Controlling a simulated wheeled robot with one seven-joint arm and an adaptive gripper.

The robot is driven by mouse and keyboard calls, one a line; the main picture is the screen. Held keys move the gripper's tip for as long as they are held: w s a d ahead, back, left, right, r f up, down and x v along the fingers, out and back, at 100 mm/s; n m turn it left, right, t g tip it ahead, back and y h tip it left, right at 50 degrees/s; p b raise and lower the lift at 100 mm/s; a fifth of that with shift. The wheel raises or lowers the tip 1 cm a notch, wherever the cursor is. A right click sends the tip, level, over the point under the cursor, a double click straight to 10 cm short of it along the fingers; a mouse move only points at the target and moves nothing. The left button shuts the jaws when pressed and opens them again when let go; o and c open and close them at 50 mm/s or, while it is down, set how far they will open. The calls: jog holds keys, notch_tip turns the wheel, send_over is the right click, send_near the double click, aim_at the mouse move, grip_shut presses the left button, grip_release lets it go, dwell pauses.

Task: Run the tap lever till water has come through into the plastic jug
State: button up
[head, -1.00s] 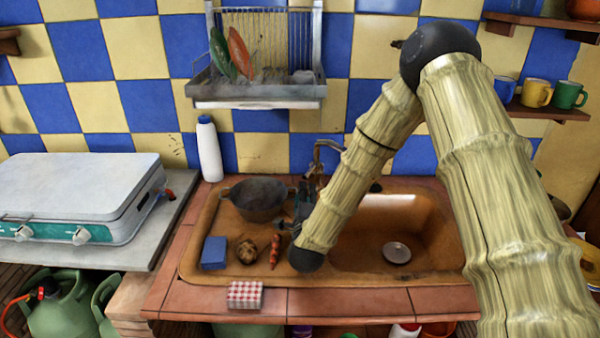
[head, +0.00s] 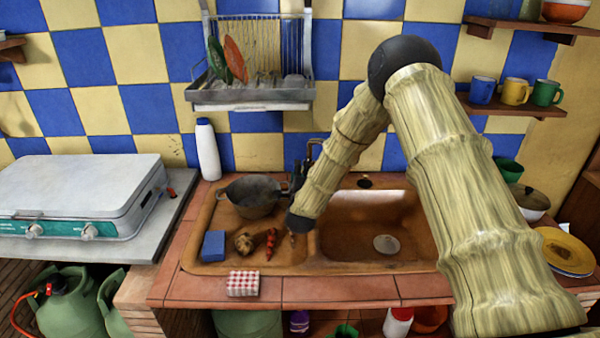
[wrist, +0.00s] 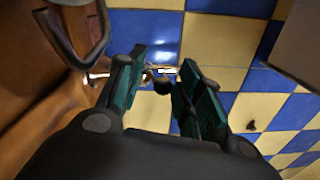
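The tap (head: 314,146) stands at the back of the brown sink (head: 350,238), mostly hidden behind my arm, so its lever cannot be made out. My gripper (head: 296,178) is beside the tap's left side, partly hidden by my forearm. In the wrist view my gripper (wrist: 163,62) has its two teal fingers apart. A small shiny metal part (wrist: 160,73) shows between or beyond the fingertips; I cannot tell whether they touch it. I cannot pick out a plastic jug in either view.
A dark pot (head: 254,197) stands left of my gripper; a dark handle (wrist: 75,22) shows in the wrist view. A blue sponge (head: 213,246) and food lie at the sink's left. A white bottle (head: 208,150) and dish rack (head: 250,95) are behind.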

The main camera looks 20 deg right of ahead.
jog(key=shift+w+f, duration=0.3)
jog(key=shift+f, duration=0.05)
jog(key=shift+c, duration=0.4)
jog(key=shift+s+r, duration=0.2)
grip_shut()
jog(key=shift+w+d+r+g, duration=0.1)
jog(key=shift+d+r+g, duration=0.1)
jog(key=shift+r+g, duration=0.3)
jog(key=shift+w+r+m+g+y, duration=0.25)
jog(key=shift+r+m+g, duration=0.2)
jog(key=shift+r, duration=0.25)
jog(key=shift+o, duration=0.4)
grip_release()
jog(key=shift+f, duration=0.1)
